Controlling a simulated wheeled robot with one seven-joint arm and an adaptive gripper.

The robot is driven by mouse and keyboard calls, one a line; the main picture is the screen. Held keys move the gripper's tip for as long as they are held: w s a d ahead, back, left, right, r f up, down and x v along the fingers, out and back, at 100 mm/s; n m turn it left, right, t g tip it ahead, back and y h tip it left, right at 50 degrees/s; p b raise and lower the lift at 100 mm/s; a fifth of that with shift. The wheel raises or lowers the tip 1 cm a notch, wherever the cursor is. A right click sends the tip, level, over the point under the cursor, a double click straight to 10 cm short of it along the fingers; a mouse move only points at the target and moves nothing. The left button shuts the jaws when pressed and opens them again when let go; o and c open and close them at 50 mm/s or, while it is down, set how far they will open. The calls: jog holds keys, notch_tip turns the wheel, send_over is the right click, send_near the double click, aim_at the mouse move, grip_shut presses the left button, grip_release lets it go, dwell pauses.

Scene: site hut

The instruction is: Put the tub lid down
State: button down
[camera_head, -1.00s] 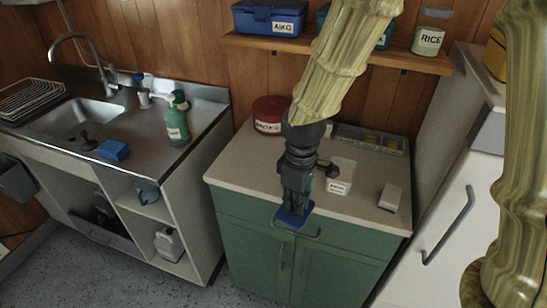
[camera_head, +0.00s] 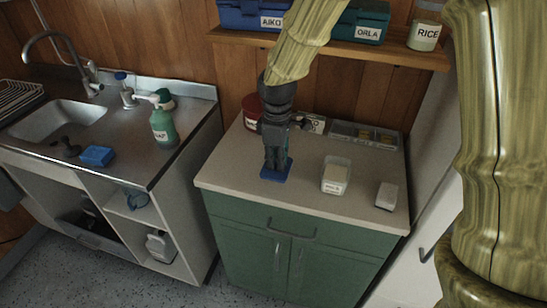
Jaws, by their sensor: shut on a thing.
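The blue tub lid (camera_head: 277,174) is a small flat square at the tips of my gripper (camera_head: 273,167). My gripper points down and is shut on the lid. The lid is over the left middle part of the green cabinet's worktop (camera_head: 237,178). I cannot tell whether it touches the surface. A clear, pale-filled tub (camera_head: 335,177) with a white label stands open on the worktop, right of the lid and apart from it.
A white block (camera_head: 386,195) lies near the worktop's right front. Behind are a red tin (camera_head: 251,107) and a divided tray (camera_head: 366,133). A shelf (camera_head: 390,52) with boxes hangs above. The sink counter (camera_head: 120,165) is left, across a gap.

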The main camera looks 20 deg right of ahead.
jog(key=w, duration=0.3)
jog(key=shift+w+d+f, duration=0.1)
jog(key=shift+w+f, duration=0.15)
jog(key=shift+w, duration=0.15)
jog(key=shift+f+p, duration=0.7)
jog(key=shift+f, duration=1)
jog(key=shift+f, duration=0.15)
jog(key=c, duration=1.4)
grip_release()
jog(key=shift+c, duration=0.2)
notch_tip(320, 180, up, 12)
jog(key=b, duration=0.2)
